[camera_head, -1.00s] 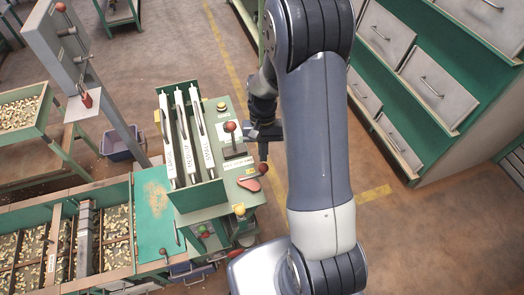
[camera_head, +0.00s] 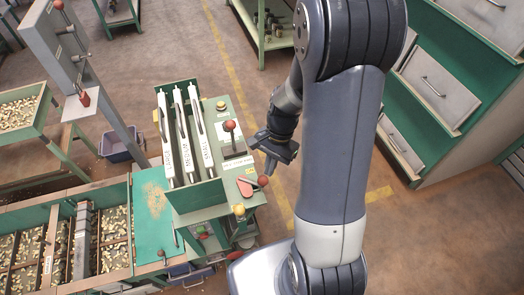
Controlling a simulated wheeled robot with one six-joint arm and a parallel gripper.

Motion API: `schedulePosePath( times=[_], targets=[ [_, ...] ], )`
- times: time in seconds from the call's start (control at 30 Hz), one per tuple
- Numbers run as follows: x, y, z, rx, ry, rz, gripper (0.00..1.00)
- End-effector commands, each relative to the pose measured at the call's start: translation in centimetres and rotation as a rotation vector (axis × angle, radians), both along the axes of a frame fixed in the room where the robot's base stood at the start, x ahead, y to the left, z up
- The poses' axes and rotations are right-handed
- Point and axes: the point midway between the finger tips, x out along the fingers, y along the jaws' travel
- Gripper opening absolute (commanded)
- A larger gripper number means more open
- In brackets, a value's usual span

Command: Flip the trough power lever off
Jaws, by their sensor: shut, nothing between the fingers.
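A black lever with a red ball knob (camera_head: 229,126) stands in a dark slotted plate on the green control panel (camera_head: 220,213). It leans slightly to the left toward its top. I cannot read the small labels around it, so I cannot tell which control they name. My gripper (camera_head: 269,168) is shut and empty, to the right of the lever and apart from it, by the panel's right edge. A flat red handle (camera_head: 245,187) lies on the panel's near right part, close to the fingertips; I cannot tell whether they touch.
Labelled white slide levers (camera_head: 184,135) stand left of the red-ball lever. A yellow knob (camera_head: 239,210) is on the near edge, and another button (camera_head: 221,105) at the far end. Nut troughs (camera_head: 115,225) lie at left. Drawer cabinets (camera_head: 440,80) stand at right, with open floor between.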

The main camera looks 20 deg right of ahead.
Motion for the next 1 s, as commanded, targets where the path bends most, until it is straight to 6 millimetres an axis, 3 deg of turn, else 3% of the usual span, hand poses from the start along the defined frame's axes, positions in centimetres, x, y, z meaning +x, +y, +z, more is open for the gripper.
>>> schedulePosePath(
  times=[0.53, 1.0],
  targets=[
    [-3.8, 2.2, 0.1, 0.000, 0.001, -0.514, 0.00],
    [-5.2, 4.3, 0.1, -0.001, 0.002, -0.830, 0.00]
  ],
)
